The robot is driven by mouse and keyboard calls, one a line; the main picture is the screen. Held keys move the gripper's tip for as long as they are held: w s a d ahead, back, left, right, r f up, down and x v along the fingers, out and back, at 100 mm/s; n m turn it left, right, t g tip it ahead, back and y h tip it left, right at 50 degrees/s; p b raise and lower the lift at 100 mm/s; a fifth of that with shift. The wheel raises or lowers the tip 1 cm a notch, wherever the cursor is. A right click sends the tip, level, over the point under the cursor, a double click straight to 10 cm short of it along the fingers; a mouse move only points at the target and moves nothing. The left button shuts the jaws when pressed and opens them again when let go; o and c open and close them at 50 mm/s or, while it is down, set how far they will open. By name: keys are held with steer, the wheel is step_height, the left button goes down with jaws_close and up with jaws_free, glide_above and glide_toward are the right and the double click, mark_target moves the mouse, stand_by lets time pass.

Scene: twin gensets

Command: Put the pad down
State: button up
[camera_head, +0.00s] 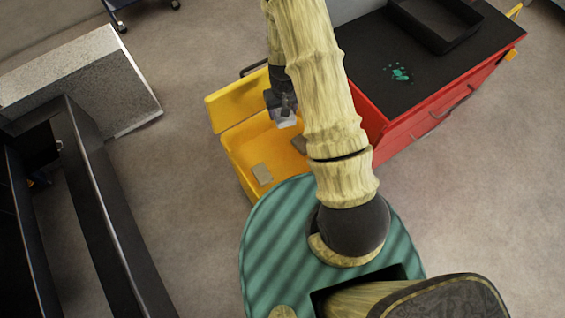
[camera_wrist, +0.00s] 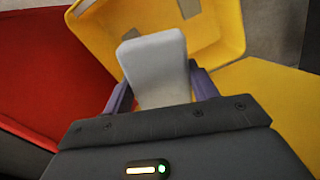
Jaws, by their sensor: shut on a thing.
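My gripper (camera_head: 283,108) is shut on a pale grey pad (camera_wrist: 155,68), a smooth block held between two purple fingers. The gripper itself shows at the bottom of the wrist view (camera_wrist: 160,92). In the head view the pad (camera_head: 286,120) hangs over the open yellow bin (camera_head: 236,150), close to its back part. I cannot tell how high above the bin floor it is. The bin's yellow wall also shows around the pad in the wrist view (camera_wrist: 225,25). My arm hides the bin's right part in the head view.
A tan flat piece (camera_head: 262,173) lies in the bin. A red cabinet (camera_head: 430,115) with a black top stands to the right, bearing a black tray (camera_head: 437,45) and teal bits (camera_head: 398,73). A speckled grey block (camera_head: 85,85) and dark frame (camera_head: 100,190) stand left, with floor between.

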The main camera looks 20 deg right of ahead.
step_height(320, 180, down, 25)
steer(key=n+b, duration=0.3)
steer(key=b, duration=2.7)
steer(key=shift+s+f, duration=0.15)
steer(key=shift+f, duration=0.05)
steer(key=b, duration=0.2)
glide_above(283, 161)
steer(key=shift+f, duration=3.1)
steer(key=shift+f+b, duration=0.45)
steer(key=shift+f, duration=1.5)
steer(key=shift+a+r, duration=0.1)
